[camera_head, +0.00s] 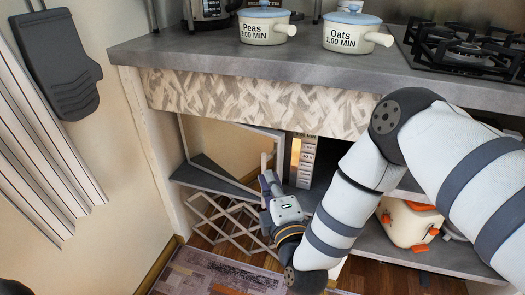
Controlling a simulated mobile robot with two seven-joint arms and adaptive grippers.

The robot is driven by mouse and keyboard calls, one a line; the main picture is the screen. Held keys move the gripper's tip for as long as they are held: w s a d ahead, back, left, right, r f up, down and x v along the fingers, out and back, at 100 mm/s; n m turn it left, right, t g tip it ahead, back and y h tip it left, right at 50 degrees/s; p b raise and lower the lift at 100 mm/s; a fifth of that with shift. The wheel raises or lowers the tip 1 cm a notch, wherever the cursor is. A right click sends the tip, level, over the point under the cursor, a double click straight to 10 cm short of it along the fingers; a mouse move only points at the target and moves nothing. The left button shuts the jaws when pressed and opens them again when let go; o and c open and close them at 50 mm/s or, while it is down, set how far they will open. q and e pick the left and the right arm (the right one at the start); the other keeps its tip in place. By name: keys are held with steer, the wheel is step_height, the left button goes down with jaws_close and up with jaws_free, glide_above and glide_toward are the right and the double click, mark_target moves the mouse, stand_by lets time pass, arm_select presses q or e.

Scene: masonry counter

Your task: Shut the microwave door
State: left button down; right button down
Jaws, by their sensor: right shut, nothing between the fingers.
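The microwave sits on the shelf under the counter, and its control panel (304,160) shows as a narrow strip with buttons. Its door (230,128) stands open, swung out to the left, with a pale frame and a see-through window. My right gripper (267,181) is shut and empty at the door's free edge, beside a pale upright bar that looks like the handle. I cannot tell whether it touches the door. My left gripper is not in view.
The grey counter (190,45) overhangs the shelf and carries two pots, one marked Peas (265,27) and one marked Oats (350,33), and a gas hob (462,52). A lattice rack (225,217) stands below the door. A cream box (407,222) is on the lower shelf.

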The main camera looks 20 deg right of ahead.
mark_target(281, 143)
steer(key=w, duration=0.3)
steer(key=w+b, duration=0.1)
steer(key=w, duration=0.2)
steer(key=w+d, duration=0.1)
steer(key=w, duration=0.2)
steer(key=shift+f+b, duration=0.15)
steer(key=shift+b, duration=0.2)
steer(key=shift+w+d, duration=1.05)
steer(key=shift+d, duration=0.2)
steer(key=shift+w, duration=0.1)
steer(key=w+d, duration=0.1)
steer(key=d, duration=0.1)
steer(key=w+d, duration=0.2)
steer(key=shift+w, duration=0.15)
